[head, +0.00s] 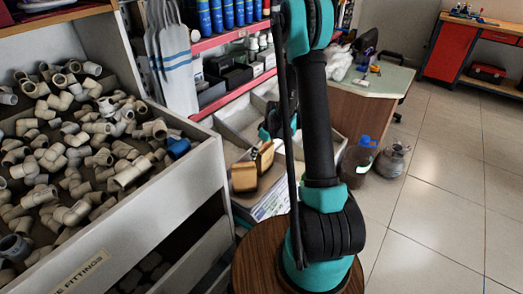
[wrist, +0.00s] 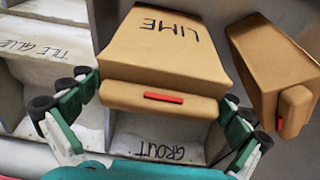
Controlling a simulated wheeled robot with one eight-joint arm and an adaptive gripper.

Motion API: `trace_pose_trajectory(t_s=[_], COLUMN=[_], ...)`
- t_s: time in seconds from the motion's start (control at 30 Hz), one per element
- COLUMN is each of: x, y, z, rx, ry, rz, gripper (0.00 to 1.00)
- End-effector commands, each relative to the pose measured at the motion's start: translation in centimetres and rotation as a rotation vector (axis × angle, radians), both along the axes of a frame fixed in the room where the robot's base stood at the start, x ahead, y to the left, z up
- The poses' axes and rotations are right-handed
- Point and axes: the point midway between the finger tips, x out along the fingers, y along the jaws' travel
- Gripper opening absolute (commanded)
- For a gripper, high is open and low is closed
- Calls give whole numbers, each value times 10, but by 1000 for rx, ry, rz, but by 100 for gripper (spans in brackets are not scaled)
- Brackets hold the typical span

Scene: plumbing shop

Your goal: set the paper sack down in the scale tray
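A tan paper sack marked LIME (wrist: 165,50), with a folded top and a red clip, fills the upper middle of the wrist view. My gripper (wrist: 158,88) has one finger along each side of it, very close to both edges. I cannot tell whether the fingers press on it. A second tan sack (wrist: 275,60) with a red clip stands to the right, apart from the fingers. In the head view two tan sacks (head: 243,177) show low behind my arm, which partly hides my gripper (head: 265,132). I cannot make out the scale tray.
Pale compartments with writing TILE GLUE (wrist: 30,45) and GROUT (wrist: 165,150) lie around the gripper. A bin of pipe fittings (head: 90,150) is at left. The right floor is clear.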

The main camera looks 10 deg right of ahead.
Motion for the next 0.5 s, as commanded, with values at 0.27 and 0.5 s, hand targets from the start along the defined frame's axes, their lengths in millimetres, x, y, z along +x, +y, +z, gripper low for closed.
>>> trace_pose_trajectory(t_s=[0.27, 0.5], x=[-1, -8], y=[-1, -7], z=[6, 36], rx=[0, 0], ry=[0, 0], rz=[0, -1], gripper=[100, 100])
